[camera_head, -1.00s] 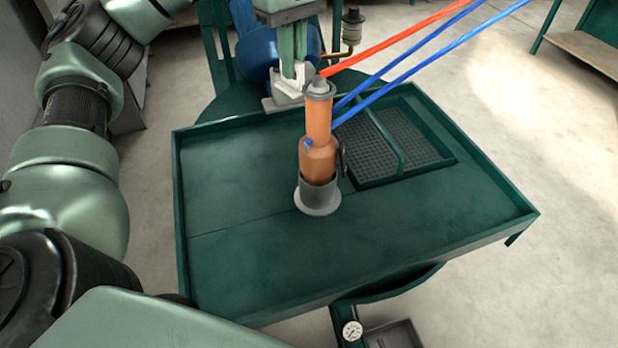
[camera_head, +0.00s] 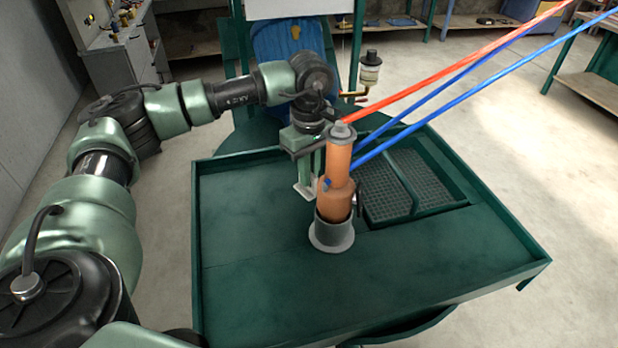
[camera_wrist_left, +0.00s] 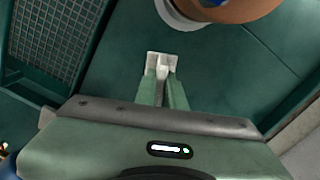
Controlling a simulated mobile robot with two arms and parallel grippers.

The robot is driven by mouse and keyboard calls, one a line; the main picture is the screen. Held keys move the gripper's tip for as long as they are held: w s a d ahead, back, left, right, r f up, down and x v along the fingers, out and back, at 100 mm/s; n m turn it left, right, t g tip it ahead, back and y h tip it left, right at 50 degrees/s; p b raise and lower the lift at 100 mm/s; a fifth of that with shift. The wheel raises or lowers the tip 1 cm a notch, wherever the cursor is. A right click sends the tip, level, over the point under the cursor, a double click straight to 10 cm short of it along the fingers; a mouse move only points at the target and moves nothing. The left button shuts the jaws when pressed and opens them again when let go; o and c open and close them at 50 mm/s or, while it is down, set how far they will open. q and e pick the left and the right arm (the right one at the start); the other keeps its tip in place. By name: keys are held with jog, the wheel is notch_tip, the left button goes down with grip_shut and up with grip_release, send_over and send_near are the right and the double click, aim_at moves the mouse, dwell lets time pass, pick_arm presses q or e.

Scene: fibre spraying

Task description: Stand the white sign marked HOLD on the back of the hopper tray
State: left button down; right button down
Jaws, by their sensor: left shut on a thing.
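My left gripper (camera_head: 305,190) points down over the back half of the green tray (camera_head: 260,290), just left of and behind the orange canister. In the left wrist view its fingers (camera_wrist_left: 161,66) are shut, with a small pale piece between or at the tips. No lettering reads on it, so I cannot tell whether it is the HOLD sign. Whether it touches the tray floor is unclear. The sign shows nowhere else that I can make out. My right gripper is not in view.
An orange canister (camera_head: 337,175) stands in a grey holder (camera_head: 332,236) mid-tray, with red and blue hoses (camera_head: 470,70) running up right. Sunken mesh grids (camera_head: 415,175) lie at the back right. The front and left of the tray are bare.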

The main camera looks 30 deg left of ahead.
pick_arm(q)
notch_tip(320, 180, down, 3)
jog(key=shift+r, duration=0.15)
jog(key=c, duration=1.5)
grip_release()
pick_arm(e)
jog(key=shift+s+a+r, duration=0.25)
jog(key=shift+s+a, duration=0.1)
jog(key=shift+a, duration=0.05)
